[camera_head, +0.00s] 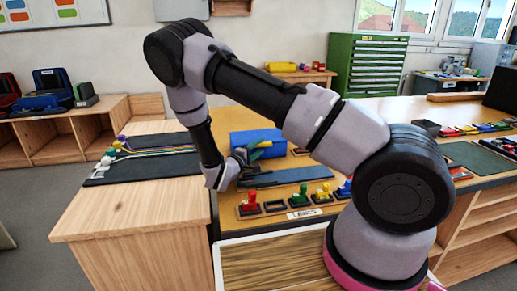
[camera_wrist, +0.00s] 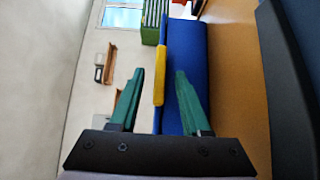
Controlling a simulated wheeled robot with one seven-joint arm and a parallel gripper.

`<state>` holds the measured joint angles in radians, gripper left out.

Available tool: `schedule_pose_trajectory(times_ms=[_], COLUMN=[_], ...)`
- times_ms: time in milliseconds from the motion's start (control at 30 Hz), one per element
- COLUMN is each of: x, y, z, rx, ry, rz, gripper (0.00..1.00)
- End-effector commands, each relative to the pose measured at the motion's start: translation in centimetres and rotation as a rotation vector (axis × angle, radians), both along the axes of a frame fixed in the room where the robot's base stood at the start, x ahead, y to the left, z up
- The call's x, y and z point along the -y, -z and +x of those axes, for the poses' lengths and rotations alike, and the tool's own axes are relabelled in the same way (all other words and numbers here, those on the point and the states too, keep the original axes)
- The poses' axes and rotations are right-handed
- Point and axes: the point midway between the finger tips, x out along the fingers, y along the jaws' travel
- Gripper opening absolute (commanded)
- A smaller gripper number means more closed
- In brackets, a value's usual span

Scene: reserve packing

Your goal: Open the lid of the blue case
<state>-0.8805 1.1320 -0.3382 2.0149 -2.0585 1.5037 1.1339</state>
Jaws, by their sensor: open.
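The blue case (camera_head: 240,138) sits on the wooden table, partly hidden behind my arm in the head view. Its lid looks shut. In the wrist view, which is turned on its side, the blue case (camera_wrist: 205,75) shows behind the fingers, with a yellow strip (camera_wrist: 160,75) along its edge. My gripper (camera_wrist: 160,72) is open, its two green fingers apart. The yellow strip shows between the fingertips; I cannot tell whether they touch it. In the head view my gripper (camera_head: 258,145) is at the front of the case.
A dark blue flat piece (camera_head: 288,175) lies in front of the case. A row of colored pieces, including a green one (camera_head: 301,194), stands nearer the table edge. A dark mat (camera_head: 145,166) with cords lies left. A green drawer cabinet (camera_head: 365,65) stands behind.

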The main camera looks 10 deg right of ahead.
Motion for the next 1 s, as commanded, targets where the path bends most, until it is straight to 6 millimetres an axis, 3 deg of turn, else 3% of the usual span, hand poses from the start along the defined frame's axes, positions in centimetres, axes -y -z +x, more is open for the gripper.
schedule_pose_trajectory(times_ms=[267,400,1000], x=[0.12,0.11,0.08], y=[0.00,-0.01,-0.01], z=[0.12,0.11,0.08], rx=[0.000,0.000,0.000], ry=[0.000,0.000,0.000], rz=[0.000,0.000,0.000], gripper=[0.47,0.00,0.00])
